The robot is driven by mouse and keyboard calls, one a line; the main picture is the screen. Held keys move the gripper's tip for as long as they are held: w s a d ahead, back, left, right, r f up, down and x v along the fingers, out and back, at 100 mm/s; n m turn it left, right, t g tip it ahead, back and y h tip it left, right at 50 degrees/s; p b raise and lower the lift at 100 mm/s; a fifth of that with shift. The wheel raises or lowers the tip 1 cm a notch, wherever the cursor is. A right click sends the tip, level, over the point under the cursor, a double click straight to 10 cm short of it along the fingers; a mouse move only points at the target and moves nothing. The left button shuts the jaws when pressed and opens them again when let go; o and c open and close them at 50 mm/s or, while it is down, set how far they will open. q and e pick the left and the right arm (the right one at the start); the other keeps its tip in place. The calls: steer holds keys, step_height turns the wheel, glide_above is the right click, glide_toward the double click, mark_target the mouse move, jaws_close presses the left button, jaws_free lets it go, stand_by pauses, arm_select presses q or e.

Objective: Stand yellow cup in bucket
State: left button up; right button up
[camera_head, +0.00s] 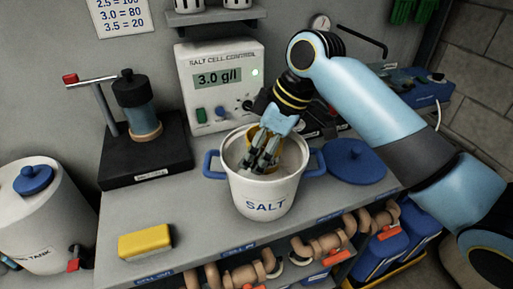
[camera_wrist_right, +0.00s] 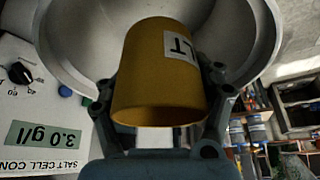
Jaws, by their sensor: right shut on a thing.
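The yellow cup (camera_wrist_right: 160,75) fills the middle of the right wrist view, with a white label on its side. My right gripper (camera_head: 262,160) is shut on it, one finger on each side. In the head view the cup (camera_head: 276,156) shows only in part behind the fingers. The white bucket (camera_head: 264,193), marked SALT, stands on the counter with blue side handles. The gripper reaches down into its mouth with the cup within the rim. Whether the cup touches the bucket's floor cannot be told. My left gripper is not in view.
A blue lid (camera_head: 354,160) lies right of the bucket. A yellow sponge-like block (camera_head: 145,242) lies at the front left. The salt cell control box (camera_head: 220,85) stands behind, and a black stand (camera_head: 145,150) is at left. Counter between block and bucket is clear.

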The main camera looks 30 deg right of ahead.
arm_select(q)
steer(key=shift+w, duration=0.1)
arm_select(e)
steer(key=shift+f, duration=0.1)
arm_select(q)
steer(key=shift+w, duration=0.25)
arm_select(e)
steer(key=shift+f, duration=0.5)
steer(key=o, duration=1.1)
steer(key=shift+r, duration=0.25)
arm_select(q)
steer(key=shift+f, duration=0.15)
arm_select(e)
steer(key=v, duration=1.2)
steer(key=shift+r, duration=0.4)
